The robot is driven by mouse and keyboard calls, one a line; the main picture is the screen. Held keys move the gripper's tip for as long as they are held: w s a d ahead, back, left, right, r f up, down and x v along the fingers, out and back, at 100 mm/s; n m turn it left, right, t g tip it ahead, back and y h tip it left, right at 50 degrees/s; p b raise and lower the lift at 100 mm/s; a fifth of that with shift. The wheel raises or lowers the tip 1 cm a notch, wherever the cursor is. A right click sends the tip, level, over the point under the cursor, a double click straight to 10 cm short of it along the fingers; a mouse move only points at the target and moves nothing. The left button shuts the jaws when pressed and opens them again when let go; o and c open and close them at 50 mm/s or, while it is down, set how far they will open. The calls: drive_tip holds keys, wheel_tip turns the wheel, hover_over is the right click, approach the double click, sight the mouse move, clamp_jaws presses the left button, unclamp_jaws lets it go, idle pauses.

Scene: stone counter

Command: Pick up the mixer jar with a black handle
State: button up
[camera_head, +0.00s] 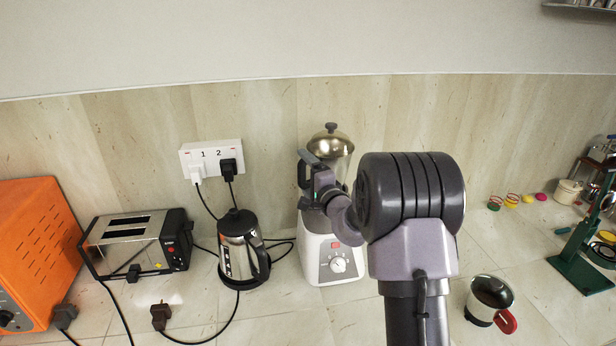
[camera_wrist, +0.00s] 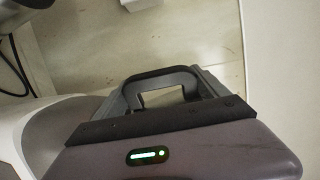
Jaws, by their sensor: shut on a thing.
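The mixer jar (camera_head: 347,165) is clear with a metal lid and a dark knob. It stands upright on its white mixer base (camera_head: 322,248), which has a dial. Its black handle (camera_head: 303,170) is on the left side, and it also shows in the wrist view (camera_wrist: 160,75). My gripper (camera_head: 312,172) is at the handle and shut on it; the fingers frame the handle in the wrist view. My arm hides the lower right of the jar. I cannot tell whether the jar is apart from the base.
A steel kettle (camera_head: 238,245), a toaster (camera_head: 135,243) and an orange oven (camera_head: 35,245) stand to the left, with cords on the counter. A wall socket (camera_head: 211,158) is behind. A cup with a red handle (camera_head: 490,300) and a green stand (camera_head: 580,265) are to the right.

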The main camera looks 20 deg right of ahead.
drive_tip(key=shift+r, duration=0.95)
drive_tip(key=shift+s+a+r, duration=0.1)
drive_tip(key=shift+s+r, duration=0.05)
drive_tip(key=shift+s, duration=0.2)
drive_tip(key=s+a+r, duration=0.1)
drive_tip(key=s+a, duration=0.2)
drive_tip(key=s, duration=1.2)
drive_tip(key=shift+a+r, duration=0.2)
drive_tip(key=shift+a, duration=0.2)
